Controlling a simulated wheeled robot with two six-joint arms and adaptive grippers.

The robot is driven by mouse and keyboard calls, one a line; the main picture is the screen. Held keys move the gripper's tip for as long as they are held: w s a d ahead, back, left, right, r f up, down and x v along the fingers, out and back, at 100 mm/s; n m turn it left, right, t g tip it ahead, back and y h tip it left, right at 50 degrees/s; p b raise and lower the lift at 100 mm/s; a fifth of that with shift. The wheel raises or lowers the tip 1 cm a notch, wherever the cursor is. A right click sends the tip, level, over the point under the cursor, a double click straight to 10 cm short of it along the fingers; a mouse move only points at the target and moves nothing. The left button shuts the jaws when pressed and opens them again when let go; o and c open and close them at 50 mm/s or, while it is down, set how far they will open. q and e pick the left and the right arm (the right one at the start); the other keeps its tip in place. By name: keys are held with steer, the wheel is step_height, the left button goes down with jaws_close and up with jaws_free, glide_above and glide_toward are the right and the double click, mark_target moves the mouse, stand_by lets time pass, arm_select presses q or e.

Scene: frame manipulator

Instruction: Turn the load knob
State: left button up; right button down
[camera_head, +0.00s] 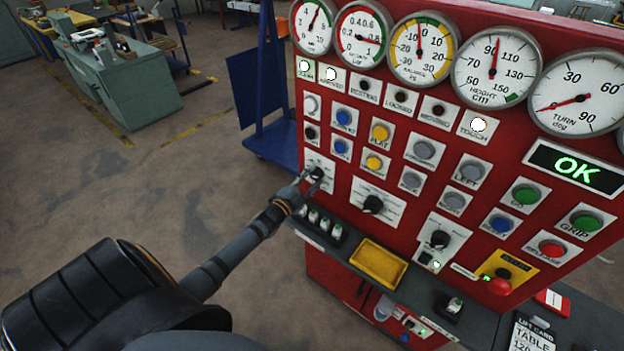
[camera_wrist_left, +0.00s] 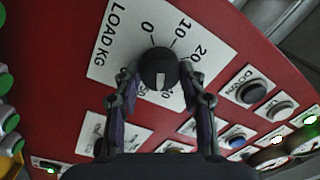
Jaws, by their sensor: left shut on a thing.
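The load knob (camera_wrist_left: 157,66) is a round black knob on a white plate (camera_wrist_left: 118,38) marked LOAD KG, on a red panel. The numbers 0, 10 and 20 read clearly around it; the others are partly hidden by my fingers. A pale mark on the knob points toward the lower part of the wrist picture. My left gripper (camera_wrist_left: 160,75) has one finger on each side of the knob and is shut on it. In the head view my left gripper (camera_head: 306,184) meets the plate at the panel's left edge, covering part of it. My right gripper is not in view.
The red panel (camera_head: 400,150) carries dial gauges (camera_head: 420,50) on top, lamps, coloured buttons and other black knobs (camera_head: 373,204). A green OK display (camera_head: 577,167) is lit. A yellow tray (camera_head: 378,263) and a red mushroom button (camera_head: 499,287) are below.

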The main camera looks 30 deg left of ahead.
arm_select(q)
steer(key=shift+f+m, duration=0.1)
steer(key=shift+m, duration=0.8)
steer(key=o, duration=1.1)
steer(key=shift+o, duration=0.2)
steer(key=shift+s, duration=0.1)
steer(key=s, duration=1.2)
steer(key=shift+a+f, duration=0.2)
steer(key=shift+a, duration=0.2)
steer(key=shift+f, duration=0.1)
